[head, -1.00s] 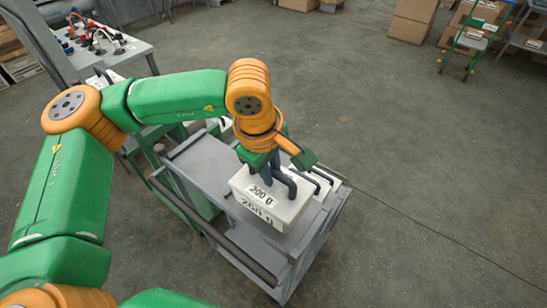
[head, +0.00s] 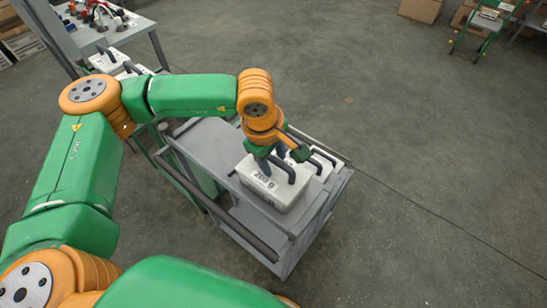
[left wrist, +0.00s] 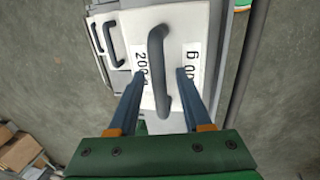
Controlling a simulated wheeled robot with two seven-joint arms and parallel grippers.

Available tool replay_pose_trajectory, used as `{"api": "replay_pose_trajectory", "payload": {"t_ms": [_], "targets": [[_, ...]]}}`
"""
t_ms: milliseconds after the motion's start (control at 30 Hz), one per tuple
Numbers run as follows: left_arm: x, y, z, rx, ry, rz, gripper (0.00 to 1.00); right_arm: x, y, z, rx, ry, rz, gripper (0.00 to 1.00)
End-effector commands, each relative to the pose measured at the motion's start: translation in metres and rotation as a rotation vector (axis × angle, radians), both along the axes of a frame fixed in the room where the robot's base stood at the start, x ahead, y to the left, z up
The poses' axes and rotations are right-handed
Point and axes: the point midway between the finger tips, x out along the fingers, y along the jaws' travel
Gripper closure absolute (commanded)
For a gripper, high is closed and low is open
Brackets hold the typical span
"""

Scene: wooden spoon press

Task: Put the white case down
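The white case (head: 277,193) has a dark arched handle and a "200 g" label. It sits upright on the top of the grey cart (head: 205,148). My left gripper (head: 272,158) is just above the case. In the left wrist view the white case (left wrist: 178,22) lies below the gripper, its handle between the two blue fingers (left wrist: 160,76). The fingers stand apart with a gap on each side of the handle, so the gripper is open. My right gripper is out of view.
More white cases (head: 323,165) with dark handles stand close beside this one on the cart. The cart has a dark push bar (head: 222,213) along its near left side. A table (head: 135,27) with small items is at the back left.

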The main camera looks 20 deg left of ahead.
Motion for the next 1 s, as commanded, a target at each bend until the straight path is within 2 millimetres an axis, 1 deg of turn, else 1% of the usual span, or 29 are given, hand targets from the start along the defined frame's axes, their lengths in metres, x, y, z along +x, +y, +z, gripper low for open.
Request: {"api": "replay_pose_trajectory", "payload": {"t_ms": [67,100,167,267,300,400,500,600,733,1000], "targets": [[0.0,0.0,0.002,0.0,0.0,0.0,0.51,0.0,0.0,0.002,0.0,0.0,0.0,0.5],[0.0,0.0,0.006,0.0,0.0,0.0,0.51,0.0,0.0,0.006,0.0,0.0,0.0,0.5],[-0.001,0.0,0.01,-0.002,-0.003,0.001,0.51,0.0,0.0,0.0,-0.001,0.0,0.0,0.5],[-0.005,0.002,0.035,-0.002,-0.007,-0.001,0.51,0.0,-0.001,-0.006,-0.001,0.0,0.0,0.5],[-0.007,0.003,0.047,-0.002,-0.008,0.0,0.51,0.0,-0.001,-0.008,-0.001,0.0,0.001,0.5],[-0.013,0.004,0.075,-0.002,-0.006,0.0,0.51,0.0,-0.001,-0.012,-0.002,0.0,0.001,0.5],[-0.017,0.006,0.098,-0.001,-0.005,-0.001,0.51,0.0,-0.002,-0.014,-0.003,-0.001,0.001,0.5],[-0.02,0.007,0.113,0.0,-0.003,0.0,0.51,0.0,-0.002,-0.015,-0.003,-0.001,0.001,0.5],[-0.022,0.008,0.12,0.0,0.0,-0.001,0.51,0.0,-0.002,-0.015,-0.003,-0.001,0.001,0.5],[-0.022,0.008,0.12,0.0,0.0,-0.001,0.51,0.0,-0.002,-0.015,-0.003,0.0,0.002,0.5]]}}
